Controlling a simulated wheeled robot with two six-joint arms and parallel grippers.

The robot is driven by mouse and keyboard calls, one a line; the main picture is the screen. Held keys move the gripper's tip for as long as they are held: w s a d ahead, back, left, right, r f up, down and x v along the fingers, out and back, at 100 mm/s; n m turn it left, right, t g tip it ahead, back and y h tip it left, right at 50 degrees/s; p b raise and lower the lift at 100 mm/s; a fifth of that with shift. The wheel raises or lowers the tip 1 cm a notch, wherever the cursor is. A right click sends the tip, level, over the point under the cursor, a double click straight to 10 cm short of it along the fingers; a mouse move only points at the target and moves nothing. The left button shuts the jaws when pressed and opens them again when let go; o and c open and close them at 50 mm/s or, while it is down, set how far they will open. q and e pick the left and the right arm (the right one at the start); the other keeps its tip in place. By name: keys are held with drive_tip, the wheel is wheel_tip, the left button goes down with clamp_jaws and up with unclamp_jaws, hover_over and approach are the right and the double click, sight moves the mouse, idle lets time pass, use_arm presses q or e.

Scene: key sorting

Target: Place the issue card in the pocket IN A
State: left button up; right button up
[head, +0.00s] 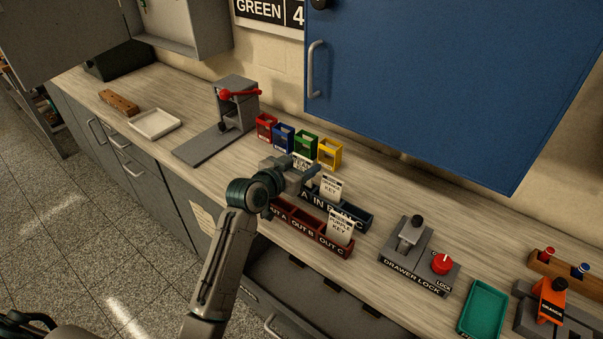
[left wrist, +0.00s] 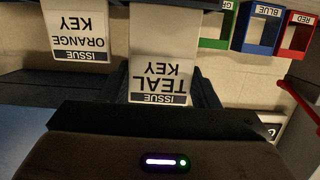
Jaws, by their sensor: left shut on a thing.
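My left gripper (head: 303,172) is shut on a white issue card (left wrist: 160,60) that reads TEAL KEY in the left wrist view. The top of this card (head: 302,160) shows partly behind the gripper in the head view. The gripper is over the left end of the dark blue IN rack (head: 362,222), by the letter A. It hides most of pocket IN A, so I cannot tell whether the card's lower edge is inside it. Another issue card (head: 331,187), reading ORANGE KEY (left wrist: 80,35) in the wrist view, stands upright to the right in the IN rack. My right gripper is not in view.
A red-brown OUT rack (head: 302,232) stands in front, with a PURPLE KEY card (head: 341,228) in OUT C. Red (head: 266,128), blue (head: 284,138), green (head: 305,145) and yellow (head: 330,154) boxes stand behind. A drawer lock (head: 412,260) is to the right.

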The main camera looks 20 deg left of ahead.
use_arm(q)
wheel_tip(320, 180, down, 2)
drive_tip(key=shift+f, duration=0.6)
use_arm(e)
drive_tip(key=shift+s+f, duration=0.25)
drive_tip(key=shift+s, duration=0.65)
use_arm(q)
drive_tip(key=shift+f, duration=0.2)
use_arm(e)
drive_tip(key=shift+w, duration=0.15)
use_arm(q)
drive_tip(key=o, duration=0.7)
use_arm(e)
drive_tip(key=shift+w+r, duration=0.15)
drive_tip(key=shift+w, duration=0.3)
use_arm(q)
drive_tip(key=shift+r, duration=0.2)
